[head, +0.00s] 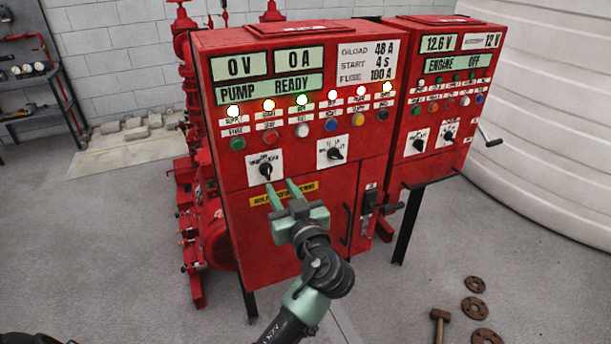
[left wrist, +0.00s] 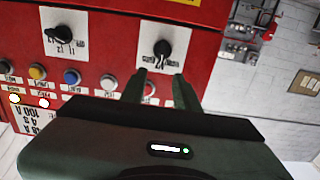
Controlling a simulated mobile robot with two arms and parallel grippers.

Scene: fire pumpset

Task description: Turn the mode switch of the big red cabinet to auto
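The big red cabinet (head: 315,225) stands in the middle of the head view, its panel reading "PUMP READY". It carries two black rotary switches on white plates: a left one (head: 265,170) and a right one (head: 335,154). Their plate lettering is too small to read, so I cannot tell which is the mode switch. My left gripper (head: 280,190) is open and empty, its fingertips just below the left switch. In the left wrist view, upside down, this switch (left wrist: 162,48) lies just beyond the parted fingertips, apart from them. The right switch also shows there (left wrist: 62,35). My right gripper is not in view.
Coloured push buttons (head: 302,130) and lit lamps line the panel above the switches. A lever handle (head: 388,208) juts from the cabinet's lower right. A second red cabinet (head: 445,120) stands to the right. A hammer (head: 439,318) and rusty flanges (head: 475,308) lie on the floor.

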